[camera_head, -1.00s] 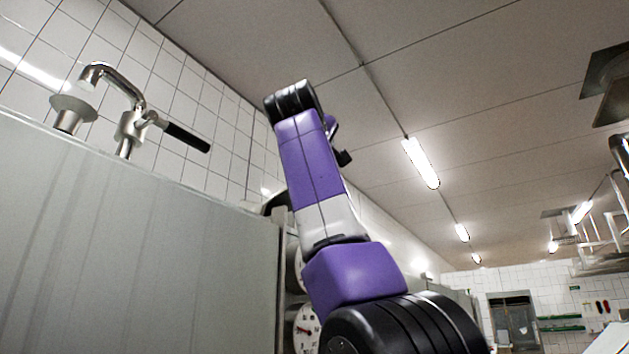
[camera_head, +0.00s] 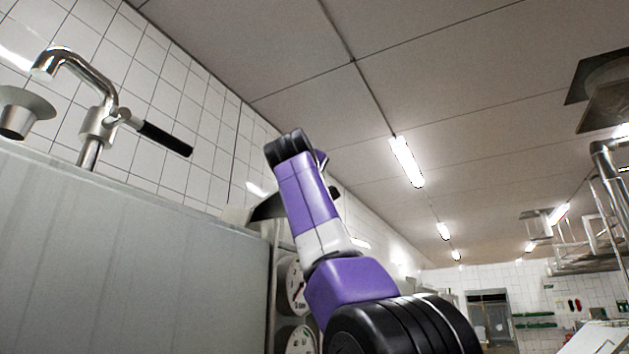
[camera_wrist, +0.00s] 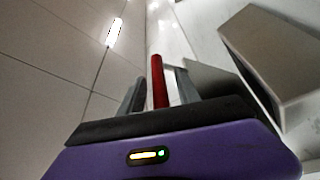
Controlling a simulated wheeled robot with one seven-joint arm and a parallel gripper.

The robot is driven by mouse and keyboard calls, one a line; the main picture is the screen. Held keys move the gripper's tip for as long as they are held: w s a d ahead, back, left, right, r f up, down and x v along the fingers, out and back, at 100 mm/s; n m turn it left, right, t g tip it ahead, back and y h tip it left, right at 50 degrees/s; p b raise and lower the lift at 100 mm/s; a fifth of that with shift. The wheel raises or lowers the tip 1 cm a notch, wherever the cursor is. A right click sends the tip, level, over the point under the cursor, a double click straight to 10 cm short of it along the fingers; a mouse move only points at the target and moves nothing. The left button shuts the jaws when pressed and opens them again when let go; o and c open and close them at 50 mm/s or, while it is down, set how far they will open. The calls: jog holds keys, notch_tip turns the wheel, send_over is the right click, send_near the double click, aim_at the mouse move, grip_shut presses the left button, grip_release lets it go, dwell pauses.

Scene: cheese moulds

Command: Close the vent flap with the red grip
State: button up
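In the wrist view, a red bar (camera_wrist: 158,82), which looks like the red grip, stands between the two grey fingers of my gripper (camera_wrist: 159,92). A narrow gap shows on each side of the bar, so the fingers look open around it. How deep it sits between them is hard to tell. A beige, hood-like angular box (camera_wrist: 265,45) is close on the right; I cannot tell whether it is the vent flap. In the head view my raised arm hides my gripper, and a dark-edged hood shape (camera_head: 266,207) shows behind the arm.
A pale cabinet or tank wall (camera_head: 130,250) fills the left, with a steel tap (camera_head: 98,120) with a black lever above it. Round dials (camera_head: 294,285) sit beside my arm. Steel pipework (camera_head: 610,180) hangs at the right. The space above is open to the ceiling.

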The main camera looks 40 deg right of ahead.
grip_shut()
dwell(1.4)
